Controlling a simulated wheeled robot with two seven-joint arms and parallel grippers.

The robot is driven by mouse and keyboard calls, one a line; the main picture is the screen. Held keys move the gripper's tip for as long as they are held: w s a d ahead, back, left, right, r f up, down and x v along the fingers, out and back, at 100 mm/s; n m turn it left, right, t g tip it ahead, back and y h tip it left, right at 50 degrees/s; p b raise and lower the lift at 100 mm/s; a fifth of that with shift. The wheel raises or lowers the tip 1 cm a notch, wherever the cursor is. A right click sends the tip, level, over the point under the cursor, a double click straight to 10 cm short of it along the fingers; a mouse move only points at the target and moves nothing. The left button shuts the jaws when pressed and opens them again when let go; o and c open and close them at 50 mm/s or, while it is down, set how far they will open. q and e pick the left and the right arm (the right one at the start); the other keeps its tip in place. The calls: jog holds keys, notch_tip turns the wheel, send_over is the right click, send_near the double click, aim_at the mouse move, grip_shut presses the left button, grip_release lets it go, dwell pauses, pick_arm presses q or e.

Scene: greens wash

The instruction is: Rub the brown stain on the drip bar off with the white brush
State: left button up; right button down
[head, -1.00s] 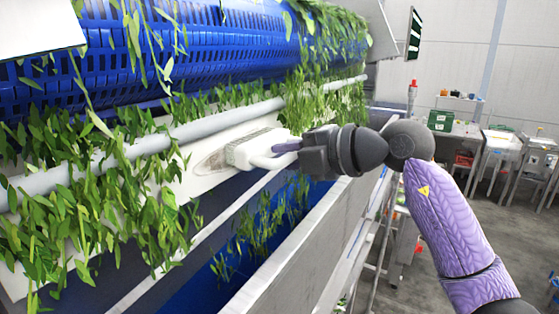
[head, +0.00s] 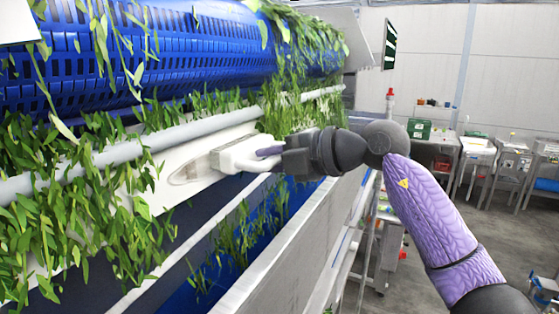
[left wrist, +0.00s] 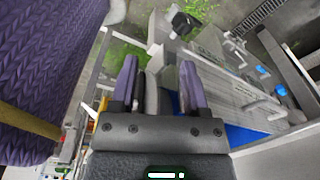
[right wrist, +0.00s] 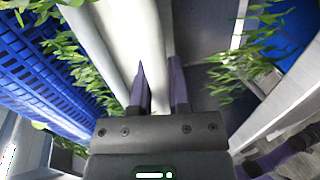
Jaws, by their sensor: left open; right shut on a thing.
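The white brush (head: 243,153) is at the long white drip bar (head: 152,192), just right of the brown stain (head: 190,173). The stain shows as a faint brownish oval smear. I cannot tell whether the bristles touch the bar. My right gripper (head: 282,156) is shut on the brush handle. Its fingers also show in the right wrist view (right wrist: 158,85), with a large pale surface beyond them. My left gripper (left wrist: 160,85) is open, seen only in the left wrist view, with nothing clearly between its fingers.
A grey pipe (head: 130,150) runs above the bar, under a blue perforated drum (head: 200,50). Green leaves (head: 60,190) hang thickly over the bar's left part and behind the brush. A steel wall (head: 290,250) edges the trough below. Tables stand at the far right.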

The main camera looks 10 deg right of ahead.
aim_at(267, 168)
jog(key=shift+s+a+f+b, duration=0.1)
jog(key=shift+s+a+b, duration=0.7)
jog(key=shift+s, duration=0.4)
jog(key=shift+s+a, duration=0.4)
jog(key=s+a+b, duration=0.4)
jog(key=s+a, duration=0.1)
jog(key=s, duration=0.3)
jog(key=shift+a+b, duration=0.35)
jog(key=shift+a, duration=0.05)
